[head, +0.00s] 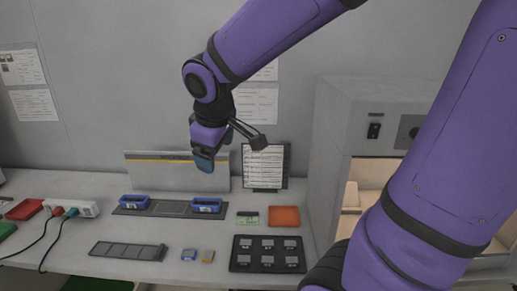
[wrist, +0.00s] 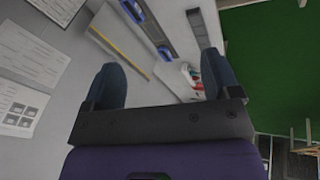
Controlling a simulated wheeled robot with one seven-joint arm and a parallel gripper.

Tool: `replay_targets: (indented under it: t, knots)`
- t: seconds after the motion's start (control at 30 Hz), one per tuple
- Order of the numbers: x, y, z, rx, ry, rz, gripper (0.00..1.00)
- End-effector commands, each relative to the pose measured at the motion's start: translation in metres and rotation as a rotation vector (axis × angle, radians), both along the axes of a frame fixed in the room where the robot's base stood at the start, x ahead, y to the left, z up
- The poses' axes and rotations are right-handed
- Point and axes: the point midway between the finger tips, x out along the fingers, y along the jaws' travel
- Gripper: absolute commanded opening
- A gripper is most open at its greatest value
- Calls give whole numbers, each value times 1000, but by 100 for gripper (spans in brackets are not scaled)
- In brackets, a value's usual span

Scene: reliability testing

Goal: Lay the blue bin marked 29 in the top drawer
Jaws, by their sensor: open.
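Two blue bins stand apart on a dark mat on the bench in the head view, a left bin (head: 135,202) and a right bin (head: 206,205). Each has a small pale label, too small to read, so I cannot tell which is 29. Both show in the wrist view, one at the top (wrist: 132,11) and one lower (wrist: 165,51). My gripper (head: 204,162) is above and behind the right bin, with nothing between its fingers. The wrist view shows the fingers (wrist: 160,82) spread apart. I cannot make out a drawer in either view.
A grey cabinet (head: 334,150) with an open, lit front stands at right. A black tray (head: 240,262) with several small parts, an orange block (head: 284,216), a green board (head: 247,218), a document stand (head: 265,165) and a power strip (head: 80,207) are on the bench.

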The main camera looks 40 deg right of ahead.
Motion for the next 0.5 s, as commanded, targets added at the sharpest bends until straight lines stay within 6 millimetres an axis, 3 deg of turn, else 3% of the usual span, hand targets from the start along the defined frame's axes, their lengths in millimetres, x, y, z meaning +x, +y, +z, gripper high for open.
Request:
replay_targets:
  t: [0.1, 0.3, 0.5]
  knots:
    - [-35, -4, 20, 79, -48, -113, 82]
    - [-89, -5, 39, 223, -108, -276, 82]
    - [-126, -2, 46, 335, -141, -376, 82]
